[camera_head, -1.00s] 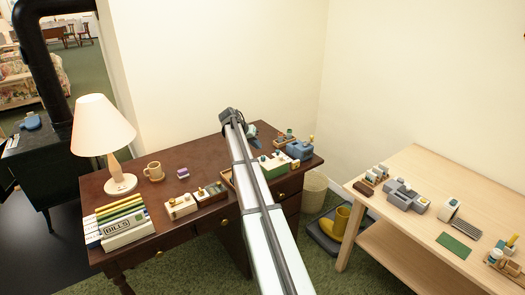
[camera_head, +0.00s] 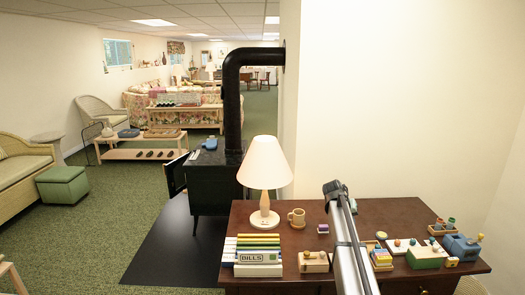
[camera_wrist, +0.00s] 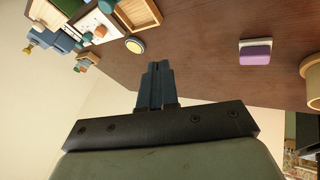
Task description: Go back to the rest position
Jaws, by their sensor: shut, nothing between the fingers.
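My gripper (camera_wrist: 155,72) shows in the wrist view with its two dark blue fingers together and nothing between them. It is above the brown desk (camera_wrist: 190,75), apart from the things on it. In the head view my arm reaches up over the desk (camera_head: 388,212), and its dark end hides the fingers. In the wrist view a purple and white block (camera_wrist: 256,52) lies to the right of the fingers, and a round yellow and white piece (camera_wrist: 135,45) lies to their upper left.
A lamp (camera_head: 264,165), a tan mug (camera_head: 297,218) and a bills box (camera_head: 258,263) stand left of my arm. Wooden boxes and a blue toy machine (camera_head: 462,247) crowd the desk's right. A black stove (camera_head: 213,182) stands behind left. The air above the desk is open.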

